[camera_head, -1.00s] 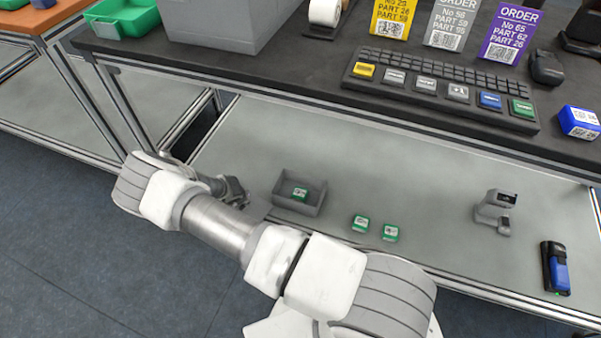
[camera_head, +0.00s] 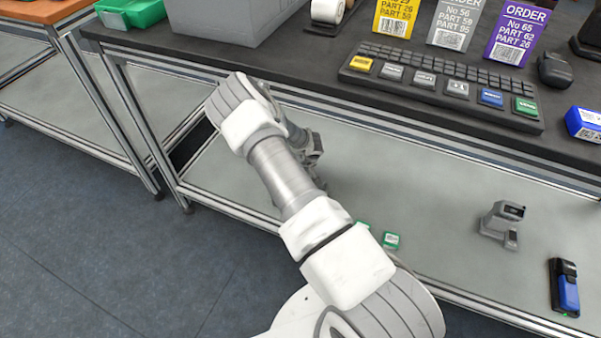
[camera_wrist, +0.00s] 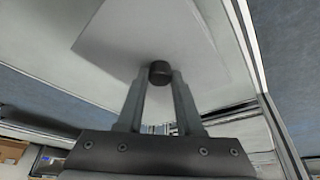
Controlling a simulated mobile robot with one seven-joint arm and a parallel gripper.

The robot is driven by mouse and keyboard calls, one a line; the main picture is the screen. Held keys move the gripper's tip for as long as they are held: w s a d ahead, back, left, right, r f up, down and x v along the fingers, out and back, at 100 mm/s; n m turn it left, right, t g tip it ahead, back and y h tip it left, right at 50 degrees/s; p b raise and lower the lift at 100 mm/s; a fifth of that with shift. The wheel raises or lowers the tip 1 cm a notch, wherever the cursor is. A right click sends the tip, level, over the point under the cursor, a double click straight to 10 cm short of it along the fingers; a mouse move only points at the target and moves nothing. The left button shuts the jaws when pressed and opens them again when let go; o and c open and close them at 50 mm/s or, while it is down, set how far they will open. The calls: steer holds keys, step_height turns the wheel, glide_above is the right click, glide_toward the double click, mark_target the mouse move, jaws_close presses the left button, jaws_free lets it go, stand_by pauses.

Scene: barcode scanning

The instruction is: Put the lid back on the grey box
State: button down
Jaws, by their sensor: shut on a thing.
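In the wrist view my gripper (camera_wrist: 159,78) is shut on the dark round knob (camera_wrist: 159,71) of a flat light-grey lid (camera_wrist: 150,35). The lid lies beyond the fingertips, with a pale surface behind it. In the head view my gripper (camera_head: 314,150) is at the front edge of the dark bench, partly behind my arm, and the lid cannot be made out there. A large grey box (camera_head: 225,25) stands on the bench top at the upper left, its top cut off by the picture edge. The small grey tray on the lower shelf is hidden behind my arm.
The lower shelf (camera_head: 420,215) holds green-labelled blocks (camera_head: 390,240), a grey stand (camera_head: 502,222) and a blue-black scanner (camera_head: 565,288). On the bench are a keyboard (camera_head: 440,85), order cards (camera_head: 518,35) and a blue box (camera_head: 585,124). The bench edge overhangs the shelf.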

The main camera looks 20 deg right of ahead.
steer(key=shift+d+f, duration=0.1)
steer(key=shift+d, duration=0.25)
steer(key=shift+f+b, duration=0.3)
steer(key=shift+f, duration=2.75)
steer(key=shift+f, duration=0.15)
steer(key=shift+c, duration=2.4)
jaws_free()
steer(key=shift+o, duration=0.3)
steer(key=o, duration=0.4)
